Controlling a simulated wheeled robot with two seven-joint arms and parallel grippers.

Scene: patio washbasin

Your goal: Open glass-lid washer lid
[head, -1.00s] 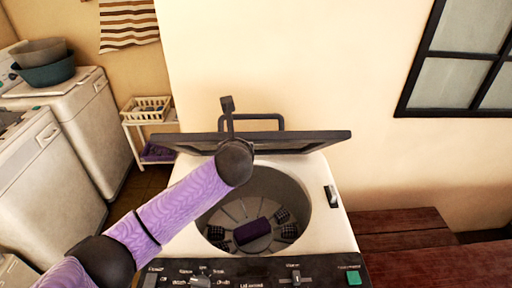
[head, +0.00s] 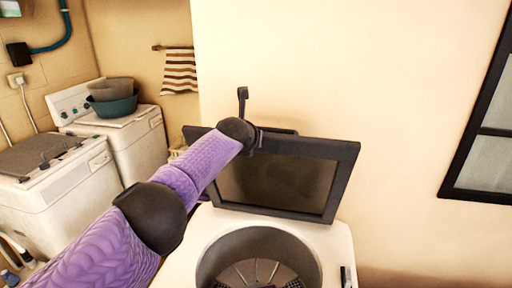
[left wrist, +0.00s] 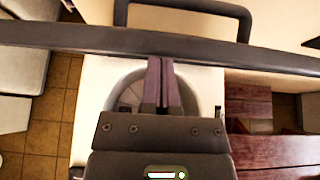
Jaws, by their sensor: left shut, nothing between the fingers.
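The washer (head: 200,240) is a white top-loader with a round grey drum (head: 215,262) at the bottom of the head view. Its glass lid (head: 278,185), a dark frame around a dark pane, stands raised and steep at the back of the opening. My left arm reaches to the lid's upper edge; its fingers are not clear in the head view. In the left wrist view my left gripper (left wrist: 162,65) is shut and empty, its tips at the lid's edge (left wrist: 60,38). I cannot tell whether they touch. The lid handle (left wrist: 185,7) is beyond that edge. My right gripper is not in view.
Other white washers (head: 60,185) stand at the left, one with basins (head: 113,105) on top. A striped towel (head: 180,72) hangs on the wall. A dark-framed window (head: 485,150) is at the right. A wooden bench (left wrist: 262,110) is beside the washer in the left wrist view.

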